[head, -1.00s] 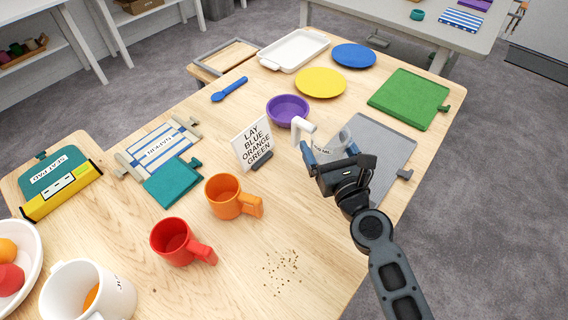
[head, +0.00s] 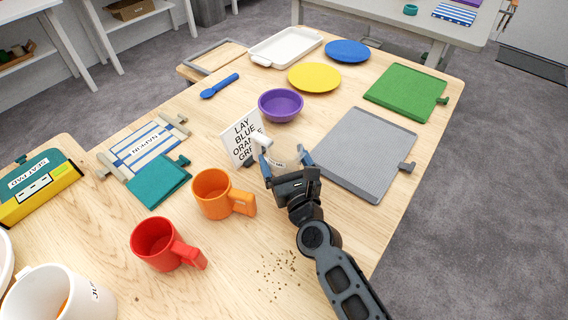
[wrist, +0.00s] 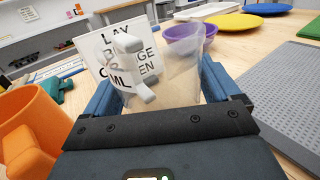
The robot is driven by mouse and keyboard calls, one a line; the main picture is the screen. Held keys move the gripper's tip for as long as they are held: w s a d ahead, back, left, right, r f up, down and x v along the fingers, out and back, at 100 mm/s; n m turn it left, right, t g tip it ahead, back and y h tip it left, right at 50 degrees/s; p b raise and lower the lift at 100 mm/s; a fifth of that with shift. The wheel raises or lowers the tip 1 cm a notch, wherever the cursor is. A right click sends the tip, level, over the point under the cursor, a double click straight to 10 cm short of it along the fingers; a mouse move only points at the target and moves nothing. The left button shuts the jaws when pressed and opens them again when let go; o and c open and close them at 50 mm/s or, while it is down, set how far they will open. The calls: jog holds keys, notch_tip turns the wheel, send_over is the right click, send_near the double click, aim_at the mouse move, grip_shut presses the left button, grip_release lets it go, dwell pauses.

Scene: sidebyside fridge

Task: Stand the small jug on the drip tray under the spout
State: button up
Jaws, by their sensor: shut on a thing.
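My gripper (head: 288,168) is shut on a small clear jug (head: 284,151) with a white handle. In the wrist view the jug (wrist: 180,75) stands roughly upright between the blue fingers, its handle on the left side in front of the sign. Dark lettering shows on it, partly "ML". I cannot tell whether its base touches the table. No spout is in view, and I cannot make out a drip tray for certain. A flat grey ridged panel (head: 365,155) lies right of my gripper; it also shows in the wrist view (wrist: 285,95).
A lettered sign (head: 240,138) stands close left of the jug, and a purple bowl (head: 281,105) behind it. An orange mug (head: 213,195) and a red mug (head: 158,243) stand at left. A large white vessel (head: 50,298) is at lower left. The grey panel is bare.

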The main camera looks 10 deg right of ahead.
jog(key=shift+f, duration=0.1)
jog(key=o, duration=0.9)
jog(key=shift+c, duration=0.2)
jog(key=shift+r, duration=0.25)
jog(key=s, duration=0.4)
jog(key=s+d, duration=0.1)
jog(key=s, duration=0.3)
jog(key=s+d, duration=0.1)
jog(key=s, duration=0.2)
jog(key=shift+s+d+f, duration=0.1)
jog(key=shift+s+d, duration=0.1)
jog(key=shift+s, duration=0.2)
